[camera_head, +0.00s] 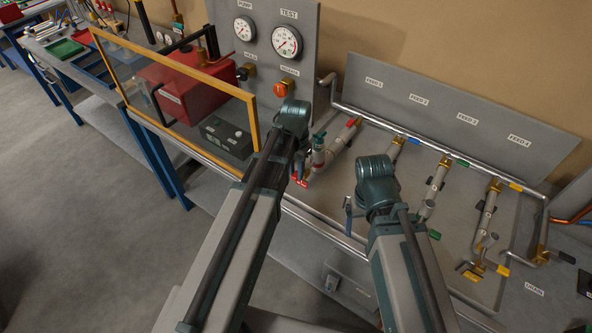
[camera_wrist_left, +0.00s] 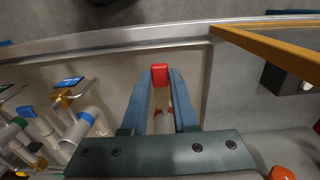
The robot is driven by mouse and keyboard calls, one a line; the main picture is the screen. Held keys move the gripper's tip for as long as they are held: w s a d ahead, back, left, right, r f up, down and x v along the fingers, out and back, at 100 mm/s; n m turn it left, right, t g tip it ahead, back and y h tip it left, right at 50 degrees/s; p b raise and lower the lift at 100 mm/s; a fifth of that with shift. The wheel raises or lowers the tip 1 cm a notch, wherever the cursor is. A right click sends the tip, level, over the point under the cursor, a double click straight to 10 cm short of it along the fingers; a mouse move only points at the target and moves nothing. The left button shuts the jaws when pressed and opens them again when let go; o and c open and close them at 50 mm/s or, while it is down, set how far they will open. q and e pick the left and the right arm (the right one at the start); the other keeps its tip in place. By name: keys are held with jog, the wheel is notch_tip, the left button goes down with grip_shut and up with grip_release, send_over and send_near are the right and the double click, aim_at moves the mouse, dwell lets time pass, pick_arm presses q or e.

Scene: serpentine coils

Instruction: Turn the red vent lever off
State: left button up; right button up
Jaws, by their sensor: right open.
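The red vent lever (camera_head: 302,183) shows as a small red piece just below my left gripper (camera_head: 299,168) in the head view. In the left wrist view, the lever's red end (camera_wrist_left: 160,74) sits between the tips of my left gripper (camera_wrist_left: 161,84). Both blue fingers lie against its sides, with no clear gap. The lever's lower part is partly hidden between the fingers. My right gripper (camera_head: 349,208) is open and empty over the bench, to the right of the lever and apart from it.
A yellow-framed clear panel (camera_head: 180,105) stands left of my left arm, before a red box (camera_head: 185,88). A gauge board (camera_head: 268,62) rises behind. Pipes with coloured valves, including a green handle (camera_head: 435,235), fill the bench to the right. A metal rail (camera_head: 325,227) runs along the front.

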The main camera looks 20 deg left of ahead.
pick_arm(q)
grip_shut()
jog(key=shift+d+n, duration=0.1)
jog(key=shift+n, duration=0.2)
jog(key=w+d+n, duration=0.3)
jog(key=d+n, duration=0.3)
jog(key=n, duration=1.1)
jog(key=shift+n, duration=0.3)
dwell(0.4)
